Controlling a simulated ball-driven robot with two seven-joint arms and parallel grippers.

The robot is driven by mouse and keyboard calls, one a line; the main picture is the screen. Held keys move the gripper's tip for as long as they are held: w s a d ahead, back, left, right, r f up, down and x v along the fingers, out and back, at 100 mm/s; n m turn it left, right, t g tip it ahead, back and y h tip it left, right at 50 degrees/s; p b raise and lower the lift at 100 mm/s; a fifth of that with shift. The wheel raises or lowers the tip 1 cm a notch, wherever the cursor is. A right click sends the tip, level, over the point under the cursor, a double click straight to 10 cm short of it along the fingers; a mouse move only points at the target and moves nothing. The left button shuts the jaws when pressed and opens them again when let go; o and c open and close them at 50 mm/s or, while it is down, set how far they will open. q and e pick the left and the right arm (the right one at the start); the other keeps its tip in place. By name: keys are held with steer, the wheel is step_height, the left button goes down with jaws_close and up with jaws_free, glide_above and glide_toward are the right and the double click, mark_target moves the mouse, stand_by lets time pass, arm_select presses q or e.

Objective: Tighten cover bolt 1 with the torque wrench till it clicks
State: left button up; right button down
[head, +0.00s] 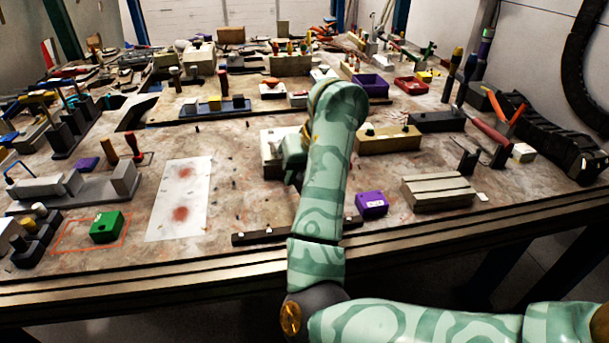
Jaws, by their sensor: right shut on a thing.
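My right arm reaches up from the lower right, and its forearm covers much of the middle of the bench. My right gripper (291,160) is beside a pale grey block (271,150), left of the forearm. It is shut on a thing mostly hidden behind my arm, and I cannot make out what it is. I cannot pick out the torque wrench or cover bolt 1. I cannot tell whether the gripper touches the pale block. My left gripper is not in view.
A tan block (388,140) and a purple box (371,205) stand right of my forearm. A ribbed grey-beige block (438,191) is farther right. A dark bar (262,237) lies near the front edge. A white sheet with red stains (181,197) and a green box (106,227) lie left.

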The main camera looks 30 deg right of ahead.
steer(key=shift+w+a+m+h+b, duration=0.15)
steer(key=shift+a+m+h+b, duration=0.15)
steer(key=shift+a+m+b, duration=0.5)
steer(key=shift+a, duration=0.3)
steer(key=shift+r, duration=0.15)
